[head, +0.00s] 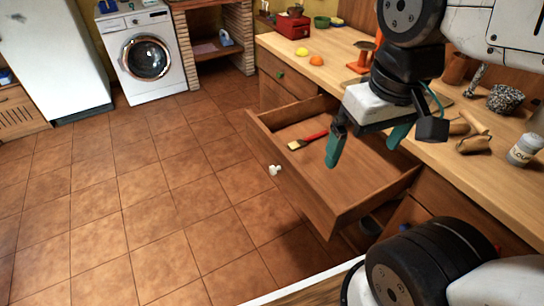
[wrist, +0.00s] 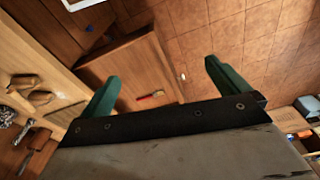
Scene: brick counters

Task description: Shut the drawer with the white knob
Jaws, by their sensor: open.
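The wooden drawer (head: 345,205) with the white knob (head: 275,170) stands pulled well out from the counter in the head view. A brush with a red handle (head: 314,137) lies inside it. In the wrist view the drawer (wrist: 132,66) and brush (wrist: 150,95) show between my fingers, with the knob (wrist: 182,76) as a small white spot. My gripper (head: 365,148) is open and empty. In the head view it appears over the drawer's open interior and hides part of it. I cannot tell its exact height above the drawer.
A drawer with a green knob (head: 280,74) is closed farther along the counter. The countertop (head: 325,72) holds a lemon, an orange, a red box, rollers and a flour jar (head: 524,150). The tiled floor (head: 170,190) before the drawer is clear.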

